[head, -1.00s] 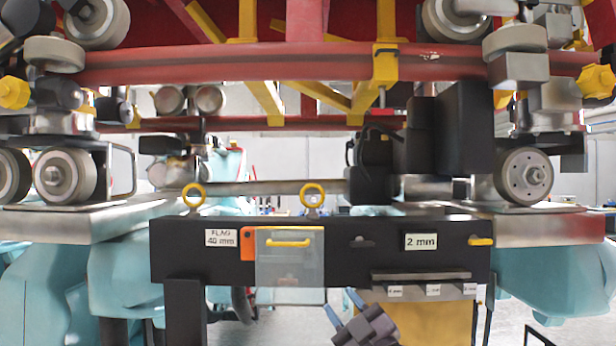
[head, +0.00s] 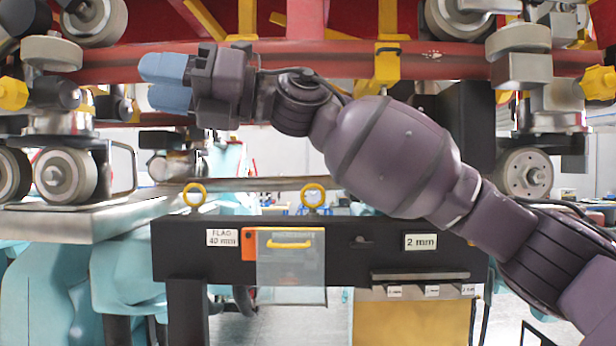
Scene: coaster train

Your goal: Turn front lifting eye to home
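Two yellow lifting eyes stand upright along the top of the black beam (head: 345,265): a left one (head: 194,195) and a right one (head: 313,195). Both show their ring openings toward me. The frames do not mark which is the front one. My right gripper (head: 166,83) has pale blue fingers pointing left. It is held up in front of the red rail, above the left eye in the picture and apart from both eyes. Its two fingers show separately with a narrow gap, and nothing is seen between them. My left gripper is not in view.
A red rail (head: 445,62) with wheel assemblies runs overhead. The beam carries a clear flap with a yellow handle (head: 289,245), a "FLAG 40 mm" label (head: 222,237) and a "2 mm" label (head: 420,241). My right arm crosses the right half and hides the dark boxes behind it.

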